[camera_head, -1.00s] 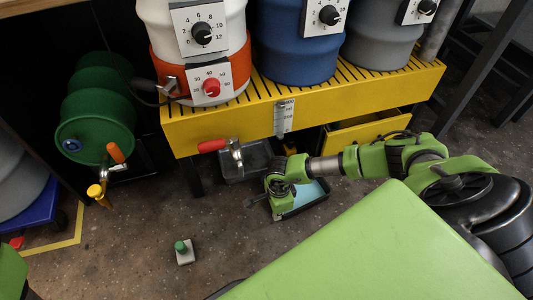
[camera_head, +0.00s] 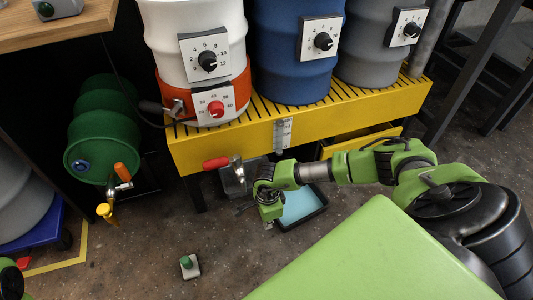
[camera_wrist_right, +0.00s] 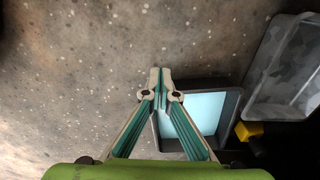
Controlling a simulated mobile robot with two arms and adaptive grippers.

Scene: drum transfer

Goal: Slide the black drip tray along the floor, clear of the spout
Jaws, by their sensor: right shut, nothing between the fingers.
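The black drip tray (camera_head: 325,201), pale blue inside, lies on the floor in front of the yellow stand, partly hidden by my right arm. It also shows in the right wrist view (camera_wrist_right: 237,104), just right of my fingers. A tap with a red handle (camera_head: 216,162) and metal body is on the stand's front, left of the tray. My right gripper (camera_head: 256,210) is shut and empty at the tray's left side. In the wrist view its fingertips (camera_wrist_right: 160,73) meet near the tray's corner; whether they touch it I cannot tell. My left gripper is not in view.
A grey clear-walled bin (camera_wrist_right: 284,72) stands beside the tray, under the tap. The yellow stand (camera_head: 240,142) holds several drums. A green drum (camera_head: 100,137) with a yellow spout is at left. A green-button box (camera_head: 190,266) sits on the floor. The floor at front left is mostly clear.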

